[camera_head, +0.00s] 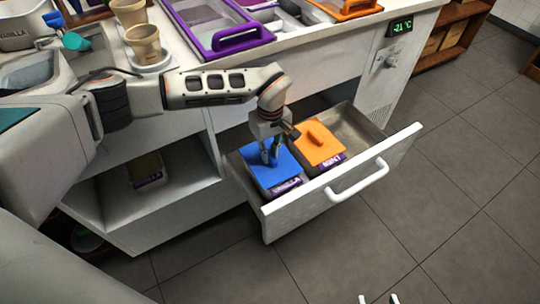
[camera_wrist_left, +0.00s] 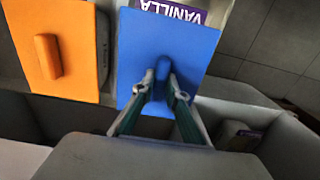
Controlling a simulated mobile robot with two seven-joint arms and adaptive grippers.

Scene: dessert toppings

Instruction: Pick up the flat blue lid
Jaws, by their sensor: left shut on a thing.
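The flat blue lid (camera_head: 257,168) lies over the VANILLA tub (camera_head: 287,187) in the open drawer. I cannot see a gap between lid and tub. The lid also fills the middle of the left wrist view (camera_wrist_left: 197,45). My left gripper (camera_head: 269,158) reaches down from above, with its two fingers shut on the lid's raised blue handle; the fingers (camera_wrist_left: 163,84) show on both sides of it in the left wrist view. Only the tips of my right gripper (camera_head: 379,299) show, apart and empty, at the bottom edge of the head view.
An orange lid (camera_head: 322,151) with its own handle sits on the MINT tub, right beside the blue lid. The white drawer front (camera_head: 300,202) with its handle (camera_head: 358,182) stands out over the floor. The counter (camera_head: 300,45) with purple-rimmed trays is above and behind.

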